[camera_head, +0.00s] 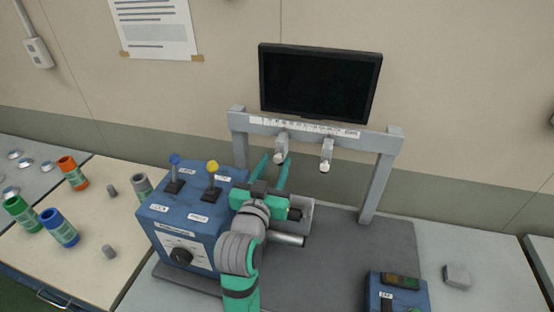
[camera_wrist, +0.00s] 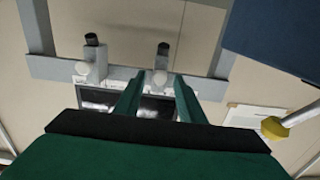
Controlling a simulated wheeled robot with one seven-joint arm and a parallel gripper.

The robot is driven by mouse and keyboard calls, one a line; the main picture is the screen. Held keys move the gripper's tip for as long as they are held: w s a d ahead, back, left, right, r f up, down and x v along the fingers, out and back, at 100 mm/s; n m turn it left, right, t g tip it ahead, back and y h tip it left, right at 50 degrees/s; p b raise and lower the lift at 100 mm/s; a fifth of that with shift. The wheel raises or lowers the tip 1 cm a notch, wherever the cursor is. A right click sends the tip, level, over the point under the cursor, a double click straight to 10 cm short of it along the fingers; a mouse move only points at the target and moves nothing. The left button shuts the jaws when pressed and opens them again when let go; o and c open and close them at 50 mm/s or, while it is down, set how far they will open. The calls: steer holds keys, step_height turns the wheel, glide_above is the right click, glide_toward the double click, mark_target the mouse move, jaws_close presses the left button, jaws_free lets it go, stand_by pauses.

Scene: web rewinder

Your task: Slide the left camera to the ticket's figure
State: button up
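In the wrist view, flipped relative to the head view, the left camera (camera_wrist: 161,62) lies between and beyond the fingertips (camera_wrist: 156,82); contact cannot be told. The right camera (camera_head: 326,154) hangs farther along. No readable ticket shows.
A dark monitor (camera_head: 320,82) stands above the rail. A blue control box (camera_head: 175,217) with blue and yellow levers is left of my arm. A second blue box (camera_head: 385,292) sits front right. A paper sheet (camera_head: 155,25) is taped to the wall. Coloured rolls stand at left.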

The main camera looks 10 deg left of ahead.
steer(key=s+a, duration=0.1)
steer(key=s, duration=0.7)
steer(key=shift+a, duration=0.15)
steer(key=shift+w, duration=0.15)
